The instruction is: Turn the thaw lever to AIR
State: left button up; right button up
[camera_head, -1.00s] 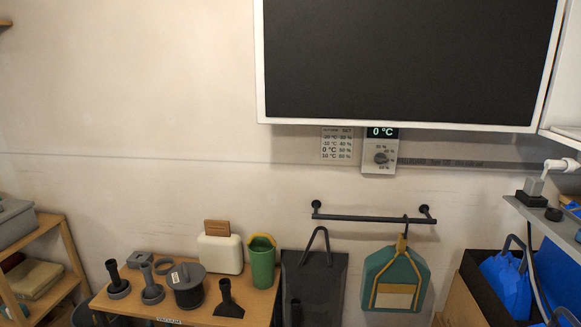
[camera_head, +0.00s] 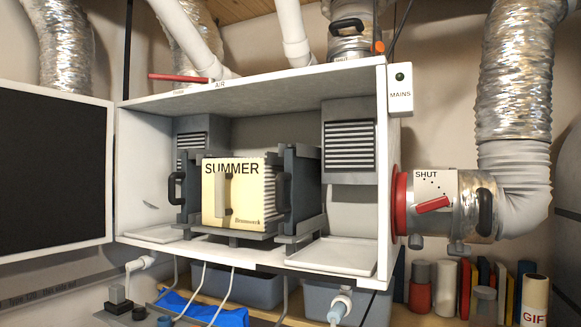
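A red lever (camera_head: 178,77) lies level along the top front edge of the white cabinet (camera_head: 250,98), left of its middle. I take it for the thaw lever; I see no "thaw" label. Its tip points left, and its right end meets the foot of a white pipe. The word AIR (camera_head: 220,84) is printed just right of that end. Another small label (camera_head: 180,92) below the lever is too small to read surely. Neither of my grippers is in view.
The cabinet's dark-panelled door (camera_head: 52,176) stands open at the left. Inside sits a cream SUMMER block (camera_head: 235,197). A second red lever (camera_head: 432,205) is on the duct marked SHUT at the right. White pipes (camera_head: 188,38) rise behind the thaw lever.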

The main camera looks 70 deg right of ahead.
aim_at(151, 76)
jog(key=z, duration=1.95)
jog(key=j, duration=0.35)
jog(key=k, duration=0.05)
